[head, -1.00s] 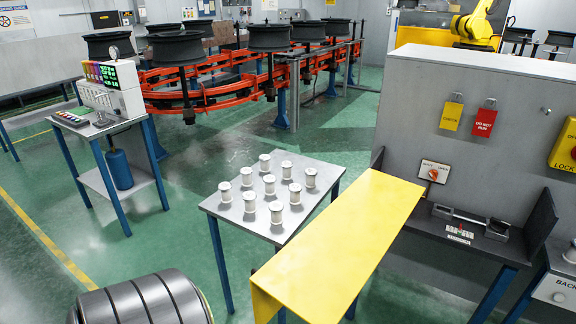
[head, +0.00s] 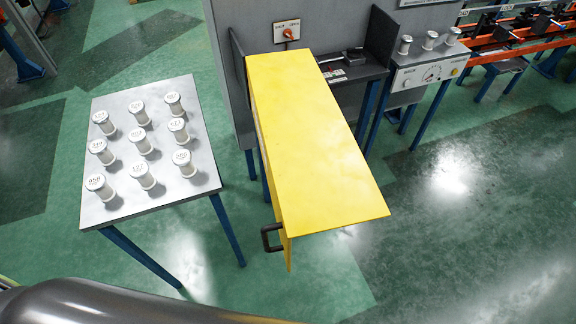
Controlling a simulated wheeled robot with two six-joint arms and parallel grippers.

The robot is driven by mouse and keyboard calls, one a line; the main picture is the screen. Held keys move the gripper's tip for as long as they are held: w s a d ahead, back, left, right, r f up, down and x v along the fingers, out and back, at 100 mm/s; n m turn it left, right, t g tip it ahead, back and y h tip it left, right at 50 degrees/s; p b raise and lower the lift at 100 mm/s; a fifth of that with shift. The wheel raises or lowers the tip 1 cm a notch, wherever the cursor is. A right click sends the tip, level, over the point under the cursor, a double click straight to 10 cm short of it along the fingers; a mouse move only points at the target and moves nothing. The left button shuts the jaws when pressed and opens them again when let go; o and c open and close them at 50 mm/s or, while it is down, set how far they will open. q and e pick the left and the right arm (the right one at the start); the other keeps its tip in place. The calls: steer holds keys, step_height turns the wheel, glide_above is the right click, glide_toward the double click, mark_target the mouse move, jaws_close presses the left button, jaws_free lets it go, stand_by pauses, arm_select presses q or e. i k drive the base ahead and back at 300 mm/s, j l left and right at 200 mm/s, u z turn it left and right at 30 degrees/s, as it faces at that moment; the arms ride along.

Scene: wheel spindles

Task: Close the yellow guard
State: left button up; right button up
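The yellow guard (head: 310,150) is a long flat panel in the middle of the head view. It sticks out from the grey wall toward me, beside the dark bench (head: 352,84) it only partly covers. A yellow flange hangs down along its left and near edge. A dark handle (head: 270,238) is on that flange at the near left corner. Neither of my grippers shows in the view.
A grey table (head: 205,150) with several numbered white spindles stands left of the guard. A small switch plate (head: 287,32) is on the wall above the guard. A bench with a control panel (head: 428,74) and white spindles is at the right. Green floor is open at the lower right.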

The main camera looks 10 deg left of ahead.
mark_target(319, 179)
steer(key=i+j, duration=0.1)
steer(key=j, duration=0.2)
steer(key=i+j, duration=0.25)
steer(key=j, duration=0.3)
steer(key=k+j+z, duration=0.25)
steer(key=k+j, duration=0.25)
steer(key=j, duration=0.3)
steer(key=k+j+z, duration=0.2)
steer(key=k+j, duration=0.4)
steer(key=i+l, duration=0.15)
steer(key=i, duration=0.2)
steer(key=u, duration=0.05)
